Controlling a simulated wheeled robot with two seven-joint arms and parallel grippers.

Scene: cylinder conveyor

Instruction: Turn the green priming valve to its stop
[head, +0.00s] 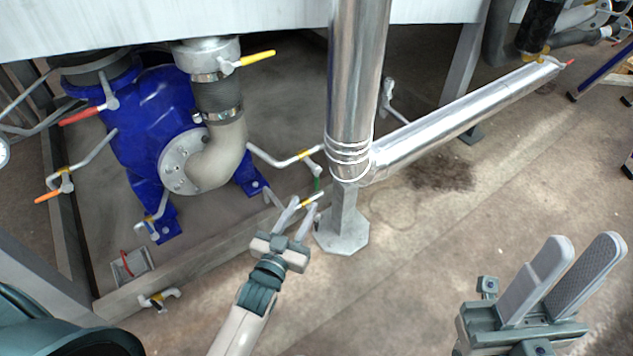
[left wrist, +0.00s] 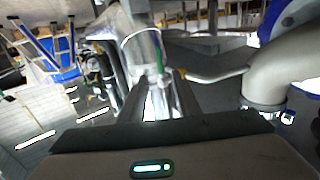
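The green valve handle (head: 317,184) is a small upright sliver beside the foot of the shiny vertical pipe in the head view. In the left wrist view a green bit (left wrist: 150,98) shows just beyond and between the fingers; most of it is hidden. My left gripper (head: 301,207) is just below the green handle in the head view, its fingers apart and pointing towards it. Whether a finger touches the handle I cannot tell. My right gripper (head: 588,240) is at the lower right, fingers apart with nothing between them.
A shiny pipe (head: 352,80) stands on a post with a footed base (head: 342,240), close beside my left gripper. A blue pump (head: 150,120) with a beige elbow pipe is at the left. A yellow-banded valve pipe (head: 290,160) is close by.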

